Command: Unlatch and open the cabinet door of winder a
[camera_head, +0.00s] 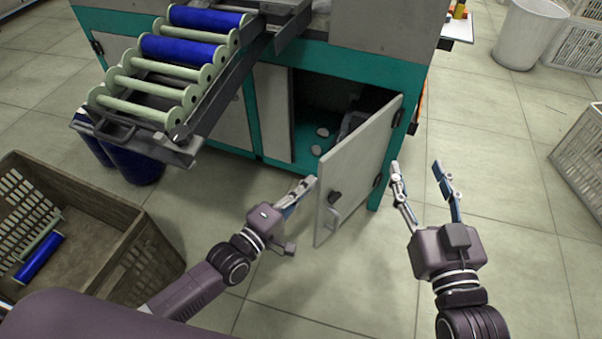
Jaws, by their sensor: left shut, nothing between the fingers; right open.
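The winder (335,62) is a grey and teal machine at the top middle. My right gripper (417,171) is open and empty, to the right of the door.
A rack (186,110) with blue and empty bobbins juts out at the upper left, above a dark blue bin (135,165). A brown crate (115,208) with bobbins stands at the lower left. A white bin (528,35) and pale crates stand at the right.

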